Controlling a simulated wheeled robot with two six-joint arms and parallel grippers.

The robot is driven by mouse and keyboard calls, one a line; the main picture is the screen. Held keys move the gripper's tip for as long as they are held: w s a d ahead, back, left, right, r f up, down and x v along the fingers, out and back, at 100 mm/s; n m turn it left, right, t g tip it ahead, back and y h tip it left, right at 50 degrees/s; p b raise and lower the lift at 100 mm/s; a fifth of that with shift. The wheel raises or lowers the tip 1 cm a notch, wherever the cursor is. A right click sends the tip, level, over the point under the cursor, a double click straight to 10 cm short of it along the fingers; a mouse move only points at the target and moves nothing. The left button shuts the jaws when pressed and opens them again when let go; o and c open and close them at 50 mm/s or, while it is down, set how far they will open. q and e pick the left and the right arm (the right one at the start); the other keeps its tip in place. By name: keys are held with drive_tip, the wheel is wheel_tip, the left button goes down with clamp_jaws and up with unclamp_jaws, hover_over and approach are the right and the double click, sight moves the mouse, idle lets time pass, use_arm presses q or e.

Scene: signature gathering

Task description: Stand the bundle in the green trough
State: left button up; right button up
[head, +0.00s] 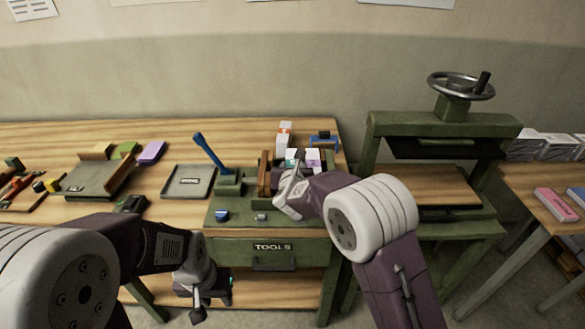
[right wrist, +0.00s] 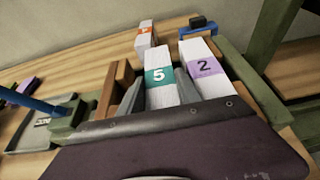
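A white bundle with a teal "5" band (right wrist: 160,75) stands between the two grey fingers of my right gripper (right wrist: 160,88), which look close against its sides. In the head view my right gripper (head: 289,184) is over the green trough (head: 337,163) on the tool bench. A bundle with a purple "2" band (right wrist: 205,68) stands right of the teal one in the trough. A bundle with an orange band (right wrist: 146,38) stands behind; it also shows in the head view (head: 284,136). The teal bundle's lower part is hidden. My left gripper (head: 205,302) hangs before the bench; its finger gap is unclear.
Brown wooden blocks (head: 264,174) stand left of the teal bundle. A blue-handled tool (head: 208,150) and a grey tray (head: 188,181) are further left. A blue item (head: 323,137) lies behind the trough. A green press (head: 440,130) with a handwheel stands right.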

drive_tip(key=o, duration=0.4)
drive_tip(key=shift+c, duration=0.2)
drive_tip(key=shift+r+p, duration=0.25)
drive_tip(key=shift+p, duration=0.05)
drive_tip(key=b+v, duration=0.1)
drive_tip(key=v, duration=1.1)
